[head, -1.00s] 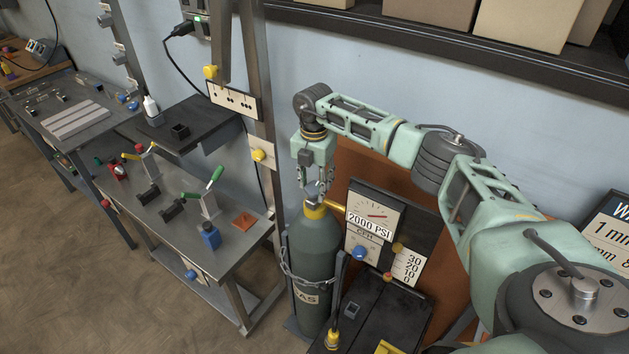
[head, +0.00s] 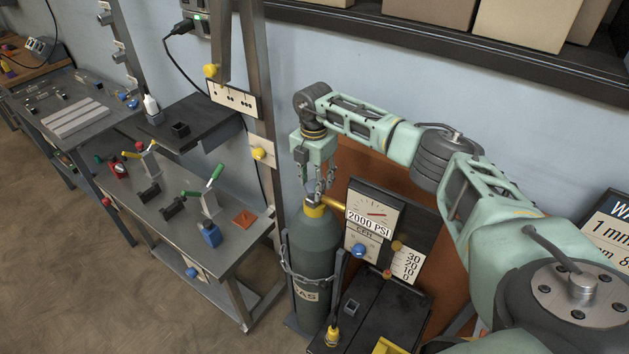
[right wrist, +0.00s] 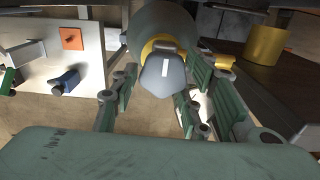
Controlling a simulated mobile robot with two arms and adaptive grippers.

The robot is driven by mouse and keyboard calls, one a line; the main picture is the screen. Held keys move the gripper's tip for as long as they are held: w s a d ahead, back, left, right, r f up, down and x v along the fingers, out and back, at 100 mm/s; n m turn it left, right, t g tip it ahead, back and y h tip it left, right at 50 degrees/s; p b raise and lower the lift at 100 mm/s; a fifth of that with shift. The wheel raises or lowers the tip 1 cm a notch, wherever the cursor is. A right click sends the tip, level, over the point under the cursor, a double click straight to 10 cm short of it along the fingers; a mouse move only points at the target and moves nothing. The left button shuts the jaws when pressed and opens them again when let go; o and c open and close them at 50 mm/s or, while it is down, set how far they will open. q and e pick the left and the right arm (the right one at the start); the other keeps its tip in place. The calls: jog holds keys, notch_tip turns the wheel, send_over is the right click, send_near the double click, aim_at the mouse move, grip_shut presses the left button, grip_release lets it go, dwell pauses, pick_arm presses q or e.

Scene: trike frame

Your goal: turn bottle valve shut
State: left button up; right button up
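The dark green gas bottle (head: 313,250) stands upright, chained in a holder, with a yellow collar (head: 314,210) at its neck. Its valve knob (right wrist: 163,75) is dark grey with a white line mark and shows in the right wrist view above the yellow collar (right wrist: 152,46). My right gripper (head: 318,192) points down over the valve from above. In the right wrist view its fingers (right wrist: 160,96) are open on either side of the knob, with gaps visible. In the head view the fingers mostly hide the knob. My left gripper is not in view.
A gauge panel (head: 376,213) reading 2000 PSI stands right of the bottle, above a black case (head: 375,310). A metal bench (head: 190,235) with toggle clamps and a blue block (head: 210,235) is to the left. A steel post (head: 262,120) rises close by.

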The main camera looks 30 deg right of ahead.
aim_at(313, 184)
jog(key=shift+o, duration=1.4)
jog(key=shift+w+a, duration=0.1)
notch_tip(313, 184, up, 12)
